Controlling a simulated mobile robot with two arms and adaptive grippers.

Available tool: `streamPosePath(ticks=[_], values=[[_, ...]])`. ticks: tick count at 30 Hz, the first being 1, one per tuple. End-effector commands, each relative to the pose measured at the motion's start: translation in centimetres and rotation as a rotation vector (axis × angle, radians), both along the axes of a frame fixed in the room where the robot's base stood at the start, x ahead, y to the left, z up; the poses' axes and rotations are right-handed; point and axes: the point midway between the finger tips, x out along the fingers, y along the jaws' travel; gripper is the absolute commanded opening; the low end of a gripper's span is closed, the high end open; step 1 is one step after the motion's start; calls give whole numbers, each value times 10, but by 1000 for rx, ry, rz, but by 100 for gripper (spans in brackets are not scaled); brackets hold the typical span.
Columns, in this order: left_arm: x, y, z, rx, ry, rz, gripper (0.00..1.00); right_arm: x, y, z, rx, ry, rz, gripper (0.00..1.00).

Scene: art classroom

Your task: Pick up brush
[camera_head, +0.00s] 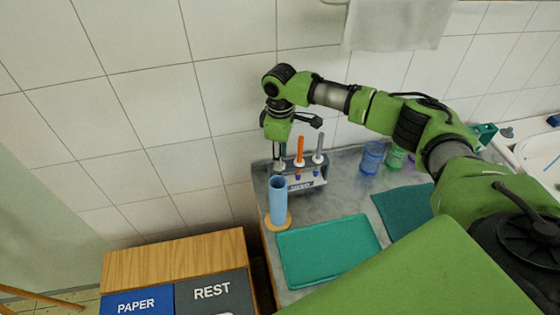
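A grey rack (306,181) stands on the counter near the wall. An orange-handled brush (299,152) and a grey-handled brush (319,148) stand upright in it. My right gripper (279,155) points down over the rack's left end, left of the orange brush and apart from it. A pale, thin shape lies at its fingertips; I cannot tell whether this is a brush or part of the fingers, nor whether the gripper is open. My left gripper is out of view.
A tall blue cylinder (278,200) stands on a round wooden base in front of the rack. A teal tray (328,252), a dark teal mat (398,208) and a blue cup (372,157) are to the right. A wooden bin cabinet (175,260) stands left of the counter.

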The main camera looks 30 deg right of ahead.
Motion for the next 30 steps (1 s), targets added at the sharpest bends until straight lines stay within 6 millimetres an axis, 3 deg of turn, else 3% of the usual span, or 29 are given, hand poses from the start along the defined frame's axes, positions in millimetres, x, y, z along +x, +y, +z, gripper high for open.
streamPosePath(ticks=[4, 7, 8, 20, 30], values=[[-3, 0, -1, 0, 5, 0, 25, 0, 0, 0, 0, 0, 0, 28], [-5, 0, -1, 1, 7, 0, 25, 0, 0, 0, 0, 0, 0, 2], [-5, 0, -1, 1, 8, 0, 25, 0, 0, 0, 0, 0, 0, 0], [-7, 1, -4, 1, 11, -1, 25, 0, 0, 5, 0, 0, 0, 0], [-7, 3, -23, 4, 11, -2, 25, 1, 0, 66, 2, -4, 0, 0]])
